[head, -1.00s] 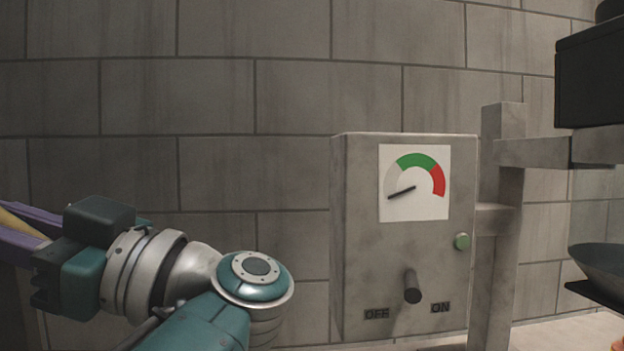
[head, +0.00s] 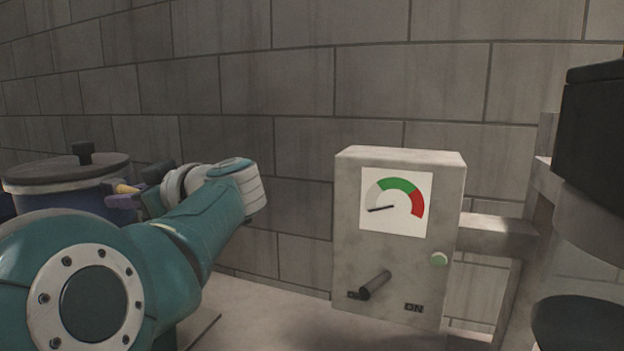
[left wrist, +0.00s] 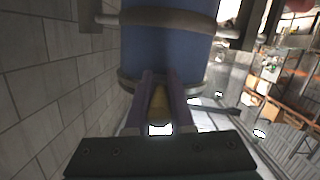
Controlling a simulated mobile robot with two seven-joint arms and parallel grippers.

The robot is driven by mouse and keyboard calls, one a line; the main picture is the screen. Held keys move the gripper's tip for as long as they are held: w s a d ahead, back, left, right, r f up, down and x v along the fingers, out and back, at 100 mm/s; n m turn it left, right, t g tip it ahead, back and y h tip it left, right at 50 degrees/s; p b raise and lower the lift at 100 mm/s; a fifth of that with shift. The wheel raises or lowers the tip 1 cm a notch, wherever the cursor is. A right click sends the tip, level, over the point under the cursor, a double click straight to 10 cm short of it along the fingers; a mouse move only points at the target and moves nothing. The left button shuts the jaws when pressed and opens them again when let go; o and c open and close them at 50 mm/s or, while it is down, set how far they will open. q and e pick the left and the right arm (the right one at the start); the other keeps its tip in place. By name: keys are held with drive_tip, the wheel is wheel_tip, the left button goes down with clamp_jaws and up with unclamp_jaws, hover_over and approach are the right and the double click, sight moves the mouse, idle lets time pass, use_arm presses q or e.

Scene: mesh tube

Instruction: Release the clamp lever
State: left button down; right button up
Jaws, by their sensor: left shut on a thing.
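A blue drum (head: 90,205) with a dark lid (head: 50,170) stands at the left in the head view. My left gripper (head: 125,190) is beside the drum's upper side, its purple fingers shut on a yellow lever (head: 121,187). In the left wrist view, the purple fingers (left wrist: 161,85) have the yellow-brown lever (left wrist: 158,108) between them, in front of the blue drum (left wrist: 165,45). A dark band runs around the drum there. The lever's joint with the drum is hidden. My right gripper is not in view.
The needle is in the grey zone. A black machine part (head: 595,130) is at the right.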

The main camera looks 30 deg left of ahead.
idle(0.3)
use_arm(q)
drive_tip(key=c, duration=0.8)
unclamp_jaws()
drive_tip(key=b+v, duration=0.1)
drive_tip(key=v, duration=0.9)
drive_tip(key=shift+b, duration=0.35)
